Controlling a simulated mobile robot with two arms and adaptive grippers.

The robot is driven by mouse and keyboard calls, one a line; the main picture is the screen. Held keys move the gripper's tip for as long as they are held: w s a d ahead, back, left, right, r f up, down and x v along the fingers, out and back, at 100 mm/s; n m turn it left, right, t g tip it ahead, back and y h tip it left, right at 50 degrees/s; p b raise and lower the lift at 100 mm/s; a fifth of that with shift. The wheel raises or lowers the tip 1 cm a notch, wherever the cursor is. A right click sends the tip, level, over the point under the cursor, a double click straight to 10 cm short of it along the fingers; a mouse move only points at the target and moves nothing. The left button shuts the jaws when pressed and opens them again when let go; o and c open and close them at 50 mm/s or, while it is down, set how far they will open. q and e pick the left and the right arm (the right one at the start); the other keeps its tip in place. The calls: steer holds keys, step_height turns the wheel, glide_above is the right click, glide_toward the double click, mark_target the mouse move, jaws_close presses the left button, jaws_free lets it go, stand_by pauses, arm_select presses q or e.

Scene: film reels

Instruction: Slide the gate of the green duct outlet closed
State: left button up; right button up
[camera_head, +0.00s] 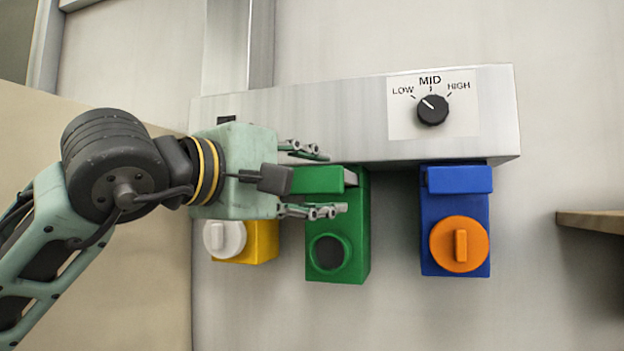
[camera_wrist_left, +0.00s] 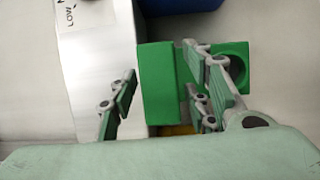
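The green duct outlet (camera_head: 358,245) hangs under the metal duct and has a round dark opening low on its front. Its green gate block (camera_head: 318,180) sits at the top of the outlet, just below the duct. My left gripper (camera_head: 334,182) reaches in from the left and is open, one finger above the gate block and one below it. In the left wrist view, the gate block (camera_wrist_left: 160,85) lies between the spread fingers of the left gripper (camera_wrist_left: 160,62), with a visible gap to the left finger. Contact with the right finger is unclear. My right gripper is not in view.
The metal duct (camera_head: 300,110) carries a dial (camera_head: 432,110) marked LOW, MID and HIGH. A yellow outlet (camera_head: 262,243) with a white cap is to the left, partly behind my gripper. A blue outlet (camera_head: 480,210) with an orange cap (camera_head: 459,244) is to the right. A brown shelf (camera_head: 590,220) juts in at the far right.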

arm_select(q)
jaws_close()
steer(key=shift+w, duration=0.1)
steer(key=shift+w+d, duration=0.3)
steer(key=shift+w, duration=0.5)
steer(key=shift+w+d, duration=0.25)
steer(key=shift+w, duration=0.5)
steer(key=shift+o, duration=1)
jaws_free()
steer(key=shift+s, duration=0.1)
steer(key=shift+s+a, duration=0.1)
steer(key=shift+a, duration=0.05)
steer(key=v, duration=1.1)
steer(key=shift+s+a, duration=0.25)
